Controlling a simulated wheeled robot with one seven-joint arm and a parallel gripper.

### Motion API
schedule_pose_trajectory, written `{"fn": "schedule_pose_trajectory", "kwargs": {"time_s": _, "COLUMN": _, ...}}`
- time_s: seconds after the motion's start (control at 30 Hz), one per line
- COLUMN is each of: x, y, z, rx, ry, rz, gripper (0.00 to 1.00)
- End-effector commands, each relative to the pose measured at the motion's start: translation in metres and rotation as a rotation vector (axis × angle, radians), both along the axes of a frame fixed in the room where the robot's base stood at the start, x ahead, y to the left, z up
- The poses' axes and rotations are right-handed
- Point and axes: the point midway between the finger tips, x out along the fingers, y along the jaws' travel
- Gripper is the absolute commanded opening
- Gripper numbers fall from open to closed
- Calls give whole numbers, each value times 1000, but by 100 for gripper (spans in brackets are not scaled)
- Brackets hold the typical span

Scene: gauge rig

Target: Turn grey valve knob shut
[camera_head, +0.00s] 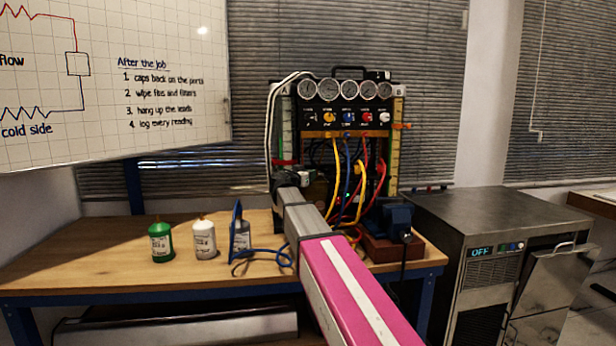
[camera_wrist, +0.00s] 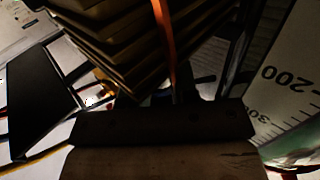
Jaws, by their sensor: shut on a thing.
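The gauge rig (camera_head: 318,132) stands at the back of the bench, with a row of round gauges and several coloured knobs on its panel. A pale white-grey knob (camera_head: 384,117) is at the right end of that row. My gripper (camera_head: 303,177) is at the lower left of the rig, level with the hoses, pointing into it. In the dark wrist view, my gripper (camera_wrist: 165,112) is close up against the rig's parts. It appears shut on the grey valve knob, but the jaws and arm hide what lies between them, so the knob's angle cannot be read.
Yellow, red and blue hoses (camera_head: 361,190) hang below the panel, just right of my gripper. A graduated scale (camera_wrist: 290,85) is close at the right in the wrist view. A green bottle (camera_head: 161,243) and a white bottle (camera_head: 204,240) stand on the bench (camera_head: 100,262).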

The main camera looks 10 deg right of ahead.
Motion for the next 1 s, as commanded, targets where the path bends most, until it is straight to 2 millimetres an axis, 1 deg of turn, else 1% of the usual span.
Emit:
{"fn": "schedule_pose_trajectory", "kwargs": {"time_s": 0.17, "x": 0, "y": 0, "z": 1, "rx": -1, "ry": -1, "rz": 2, "gripper": 4}}
{"fn": "schedule_pose_trajectory", "kwargs": {"time_s": 0.2, "x": 0, "y": 0, "z": 1, "rx": -1, "ry": -1, "rz": 2, "gripper": 37}}
{"fn": "schedule_pose_trajectory", "kwargs": {"time_s": 0.23, "x": 0, "y": 0, "z": 0, "rx": -1, "ry": -1, "rz": 2, "gripper": 47}}
{"fn": "schedule_pose_trajectory", "kwargs": {"time_s": 0.27, "x": 0, "y": 0, "z": 0, "rx": -1, "ry": -1, "rz": 2, "gripper": 53}}
{"fn": "schedule_pose_trajectory", "kwargs": {"time_s": 0.53, "x": 0, "y": 0, "z": 0, "rx": 0, "ry": 0, "rz": 1, "gripper": 53}}
{"fn": "schedule_pose_trajectory", "kwargs": {"time_s": 0.67, "x": -6, "y": 6, "z": 0, "rx": 0, "ry": 0, "rz": 2, "gripper": 53}}
{"fn": "schedule_pose_trajectory", "kwargs": {"time_s": 0.77, "x": -17, "y": 15, "z": 0, "rx": 0, "ry": 0, "rz": 2, "gripper": 53}}
{"fn": "schedule_pose_trajectory", "kwargs": {"time_s": 1.0, "x": -50, "y": 47, "z": 0, "rx": -1, "ry": -1, "rz": 4, "gripper": 53}}
